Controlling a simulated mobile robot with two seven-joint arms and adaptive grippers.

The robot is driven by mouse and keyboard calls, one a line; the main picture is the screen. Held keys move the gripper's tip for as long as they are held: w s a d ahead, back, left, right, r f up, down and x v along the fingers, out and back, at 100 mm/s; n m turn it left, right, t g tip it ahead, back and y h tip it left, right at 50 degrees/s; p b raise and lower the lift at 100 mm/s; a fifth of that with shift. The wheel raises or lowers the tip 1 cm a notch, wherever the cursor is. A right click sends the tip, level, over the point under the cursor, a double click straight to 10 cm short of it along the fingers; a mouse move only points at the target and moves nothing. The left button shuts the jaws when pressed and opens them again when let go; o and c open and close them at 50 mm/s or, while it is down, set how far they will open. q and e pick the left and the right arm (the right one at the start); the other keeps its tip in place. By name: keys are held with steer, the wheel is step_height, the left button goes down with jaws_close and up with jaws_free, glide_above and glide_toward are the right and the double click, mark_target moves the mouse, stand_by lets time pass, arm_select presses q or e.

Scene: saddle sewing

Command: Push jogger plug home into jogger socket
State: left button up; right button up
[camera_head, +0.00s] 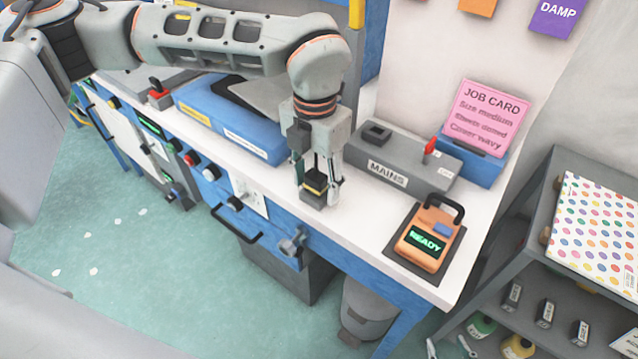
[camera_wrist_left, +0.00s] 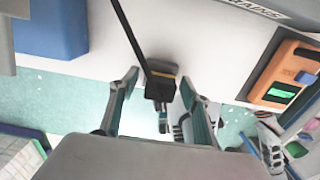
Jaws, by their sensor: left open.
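My left gripper (camera_head: 319,188) points down over the front part of the white worktop, its fingers apart. Between them is a dark block with a yellow band (camera_head: 316,183), which looks like the jogger plug. In the left wrist view the plug (camera_wrist_left: 160,86) sits between the fingertips (camera_wrist_left: 163,88) with its black cable running up and left. A gap shows on each side of it. A dark grey block (camera_head: 313,199) shows right below the plug and may be the jogger socket; whether the plug is fully seated in it I cannot tell. My right gripper is not in view.
A grey MAINS box (camera_head: 400,165) with a red switch stands behind and right. An orange READY device (camera_head: 427,236) lies on a dark mat near the right front corner. A blue box (camera_head: 233,127) lies to the left. Worktop between gripper and orange device is clear.

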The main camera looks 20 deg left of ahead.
mark_target(316, 170)
arm_select(q)
steer(key=c, duration=1.3)
steer(key=shift+c, duration=0.2)
steer(key=shift+r, duration=0.3)
steer(key=shift+r+p, duration=0.35)
steer(key=shift+p, duration=0.05)
steer(key=shift+r+p, duration=0.6)
steer(key=shift+r, duration=0.3)
steer(key=shift+r+p, duration=1.2)
steer(key=shift+r, duration=0.85)
steer(key=shift+f, duration=0.1)
